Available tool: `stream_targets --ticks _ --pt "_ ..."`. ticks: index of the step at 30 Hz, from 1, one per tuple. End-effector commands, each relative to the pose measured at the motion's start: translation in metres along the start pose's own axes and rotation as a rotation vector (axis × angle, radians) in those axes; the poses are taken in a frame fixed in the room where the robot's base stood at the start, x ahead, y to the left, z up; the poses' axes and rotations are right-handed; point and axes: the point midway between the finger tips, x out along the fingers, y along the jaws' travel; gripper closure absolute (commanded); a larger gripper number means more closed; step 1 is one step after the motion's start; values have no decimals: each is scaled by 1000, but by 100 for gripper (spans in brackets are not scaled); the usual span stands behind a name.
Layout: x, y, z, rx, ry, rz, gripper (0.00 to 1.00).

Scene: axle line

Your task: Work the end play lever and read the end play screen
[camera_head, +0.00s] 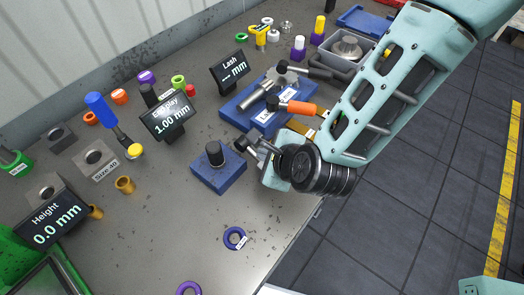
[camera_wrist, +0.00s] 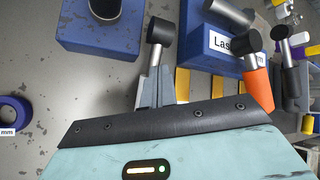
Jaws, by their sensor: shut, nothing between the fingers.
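The end play screen (camera_head: 168,117) stands mid-bench in the head view and reads 1.00 mm. In front of it sits a blue block (camera_head: 230,179) with a black post (camera_head: 214,152); the block also shows in the wrist view (camera_wrist: 100,40). A short lever with a black knob (camera_head: 241,143) and silver stem stands just right of the block. In the wrist view its knob (camera_wrist: 160,31) is directly beyond my fingertips. My gripper (camera_wrist: 155,84) is shut and empty, close beside the stem; I cannot tell whether it touches. My wrist hides part of the lever's base.
A blue lash fixture (camera_head: 232,115) with an orange-handled lever (camera_head: 298,107) stands close behind my gripper. The lash screen (camera_head: 230,71) shows a dash. The height screen (camera_head: 52,220) reads 0.0 mm. A blue ring (camera_head: 229,244) lies on the front bench, which is mostly clear.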

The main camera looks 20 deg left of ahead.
Motion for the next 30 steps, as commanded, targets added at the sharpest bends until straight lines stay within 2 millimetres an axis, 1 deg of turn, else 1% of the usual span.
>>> stream_targets --ticks 13,30 --pt "4 4 -4 1 4 2 100" --pt "4 5 -7 2 10 7 100"
